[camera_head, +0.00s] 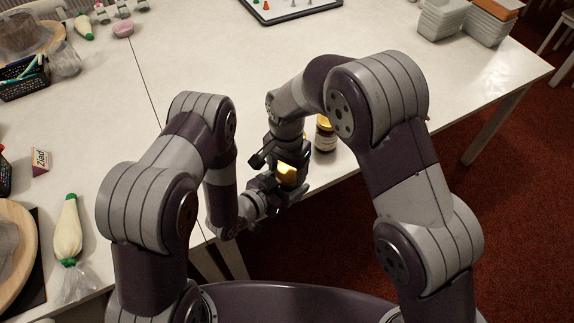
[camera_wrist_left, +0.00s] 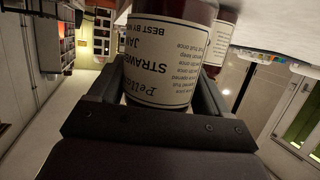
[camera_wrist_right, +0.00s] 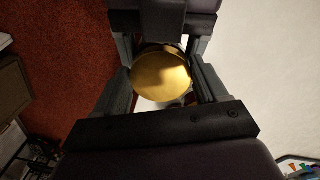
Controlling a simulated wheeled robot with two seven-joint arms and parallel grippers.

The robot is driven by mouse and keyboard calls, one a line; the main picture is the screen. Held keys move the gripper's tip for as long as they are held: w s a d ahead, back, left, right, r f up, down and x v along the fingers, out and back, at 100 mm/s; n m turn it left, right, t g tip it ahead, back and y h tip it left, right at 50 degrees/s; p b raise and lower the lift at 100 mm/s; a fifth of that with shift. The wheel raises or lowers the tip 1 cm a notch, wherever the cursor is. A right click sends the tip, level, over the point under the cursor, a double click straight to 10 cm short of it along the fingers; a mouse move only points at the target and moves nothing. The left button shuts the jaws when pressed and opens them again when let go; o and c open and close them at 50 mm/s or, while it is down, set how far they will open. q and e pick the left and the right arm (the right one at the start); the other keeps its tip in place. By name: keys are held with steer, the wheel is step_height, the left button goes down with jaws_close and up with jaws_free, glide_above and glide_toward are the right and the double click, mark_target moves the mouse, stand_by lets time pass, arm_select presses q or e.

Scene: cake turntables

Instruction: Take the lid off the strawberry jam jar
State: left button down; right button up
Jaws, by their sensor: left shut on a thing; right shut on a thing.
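The strawberry jam jar (camera_wrist_left: 165,60) fills the middle of the left wrist view, its cream label upside down. My left gripper (camera_wrist_left: 150,95) is shut on the jar's body. The jar's gold lid (camera_wrist_right: 161,76) is between the fingers of my right gripper (camera_wrist_right: 162,80), which is shut on it from above. In the head view the lid (camera_head: 287,172) shows between the two grippers, in front of the table's near edge. The jar body is mostly hidden there. I cannot tell whether the lid is still seated on the jar.
A second gold-lidded jar (camera_head: 325,136) stands on the white table (camera_head: 200,55) just behind my right gripper. A piping bag (camera_head: 68,230) and a small box (camera_head: 40,161) lie at the left. Stacked tubs (camera_head: 440,18) stand at the back right. The table middle is clear.

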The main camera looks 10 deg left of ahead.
steer(key=shift+o, duration=0.5)
steer(key=n, duration=0.5)
steer(key=shift+w+a+r, duration=0.1)
steer(key=shift+a+r, duration=0.2)
steer(key=shift+a, duration=0.05)
